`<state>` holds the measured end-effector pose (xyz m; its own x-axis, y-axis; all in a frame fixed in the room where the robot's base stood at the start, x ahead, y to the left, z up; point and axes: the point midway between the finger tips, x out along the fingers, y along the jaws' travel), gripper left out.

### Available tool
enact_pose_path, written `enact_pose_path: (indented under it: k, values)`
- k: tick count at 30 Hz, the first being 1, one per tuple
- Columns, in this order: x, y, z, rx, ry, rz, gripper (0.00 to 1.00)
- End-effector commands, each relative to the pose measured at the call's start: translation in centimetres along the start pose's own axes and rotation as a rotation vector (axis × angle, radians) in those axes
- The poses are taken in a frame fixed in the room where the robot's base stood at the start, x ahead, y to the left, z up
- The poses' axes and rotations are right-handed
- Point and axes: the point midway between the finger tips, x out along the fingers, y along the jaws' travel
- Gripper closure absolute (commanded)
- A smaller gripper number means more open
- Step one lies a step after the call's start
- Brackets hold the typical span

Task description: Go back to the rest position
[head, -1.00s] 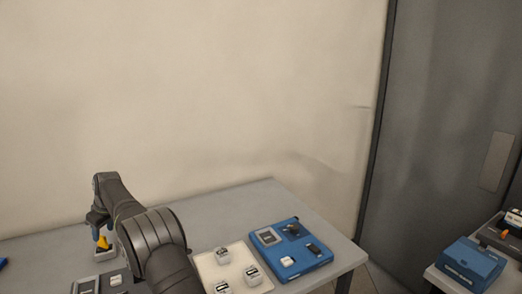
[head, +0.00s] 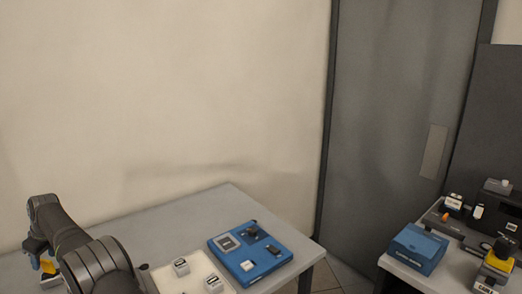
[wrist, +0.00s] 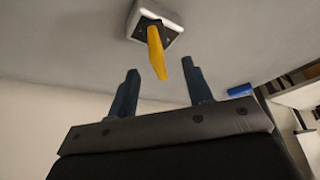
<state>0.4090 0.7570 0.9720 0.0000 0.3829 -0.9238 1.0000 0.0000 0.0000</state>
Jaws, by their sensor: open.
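My arm reaches in from the lower left of the head view, and my gripper (head: 36,246) hangs at the left over the grey table (head: 170,218). In the wrist view my gripper (wrist: 160,76) shows two blue fingers standing wide apart with nothing held between them. Beyond the fingertips is a pale block with a dark face (wrist: 146,19) and a yellow piece (wrist: 157,52) sticking out of it. The yellow piece also shows just below the gripper in the head view (head: 48,266). Whether a finger touches it I cannot tell.
A blue tray (head: 283,249) with dark parts and a white cube lies near the table's right edge. A blue box (head: 415,248) and several devices stand on another surface at right. The table's back is clear.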

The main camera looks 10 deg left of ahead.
Motion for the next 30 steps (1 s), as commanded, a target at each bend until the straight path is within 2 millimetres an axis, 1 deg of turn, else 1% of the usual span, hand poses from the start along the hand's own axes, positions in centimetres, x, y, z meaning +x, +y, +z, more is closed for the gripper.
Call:
enact_pose_path:
  k: [5, 11, 29, 30]
  values:
    - [0.6, 0.0, 0.3, 0.000, -0.002, -0.001, 0.54]
    - [3.2, 0.0, 1.5, 0.001, -0.004, -0.001, 0.54]
    - [-8.7, 0.0, 1.4, 0.000, 0.001, 0.001, 0.54]
    - [-8.0, -0.1, 1.5, 0.000, -0.004, -0.003, 0.54]
